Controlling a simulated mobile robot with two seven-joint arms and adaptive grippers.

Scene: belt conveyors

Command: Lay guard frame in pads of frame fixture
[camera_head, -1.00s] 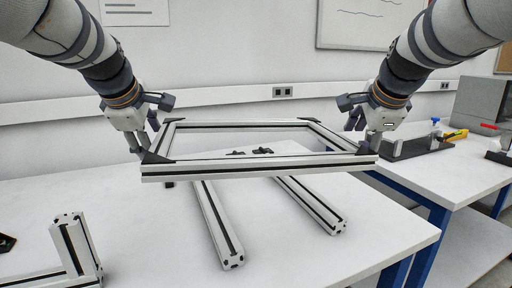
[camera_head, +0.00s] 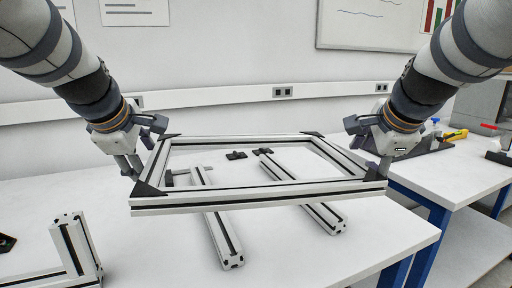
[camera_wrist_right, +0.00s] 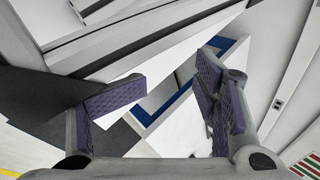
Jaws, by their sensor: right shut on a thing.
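The guard frame (camera_head: 260,200), a rectangle of pale profile bars with black corner pieces, is held above the table in the head view. My left gripper (camera_head: 140,165) is at its left side bar and appears shut on it. My right gripper (camera_head: 372,160) is shut on its right side; in the right wrist view the purple-padded fingers (camera_wrist_right: 165,100) stand well apart, and their contact is unclear. Below the frame, fixture rails (camera_head: 226,243) run along the table, with a second rail (camera_head: 326,219) to the right. Small black parts, perhaps pads (camera_head: 236,155), show through the frame's opening.
An upright profile post (camera_head: 75,245) with a joined bar stands at the front left of the white table (camera_head: 150,265). A second table (camera_head: 460,170) with blue legs stands at the right, carrying a dark device and colored items. The wall is behind.

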